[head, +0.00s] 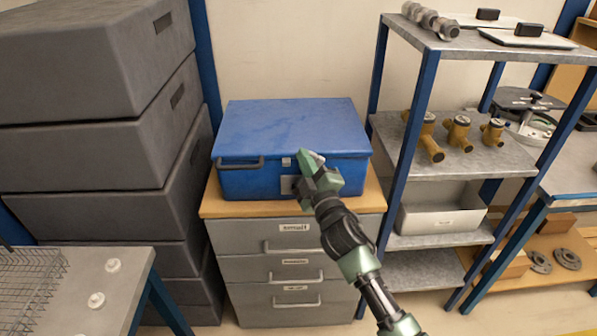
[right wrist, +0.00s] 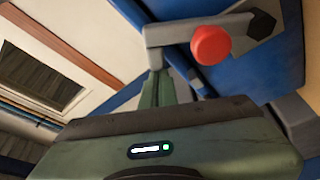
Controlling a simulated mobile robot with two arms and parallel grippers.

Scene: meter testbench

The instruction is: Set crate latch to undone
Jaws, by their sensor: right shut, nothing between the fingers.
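The blue crate (head: 290,125) sits lidded on a drawer cabinet in the head view. In the right wrist view a grey latch lever (right wrist: 190,30) with a red knob (right wrist: 211,45) and a dark hexagonal pivot lies against the crate's blue surface (right wrist: 215,85). My right gripper (head: 309,160) is at the crate's front, right of its middle, and hides part of that front. It is shut and empty. In the right wrist view its fingers (right wrist: 163,82) are right by the lever; I cannot tell whether they touch it. My left gripper is not in view.
The grey drawer cabinet (head: 240,240) with a wooden top carries the crate. Grey stacked boxes (head: 90,80) stand close on the left. A metal shelf (head: 465,165) with brass meters (head: 458,132) stands on the right. A wire basket (head: 30,290) is on the left-front table.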

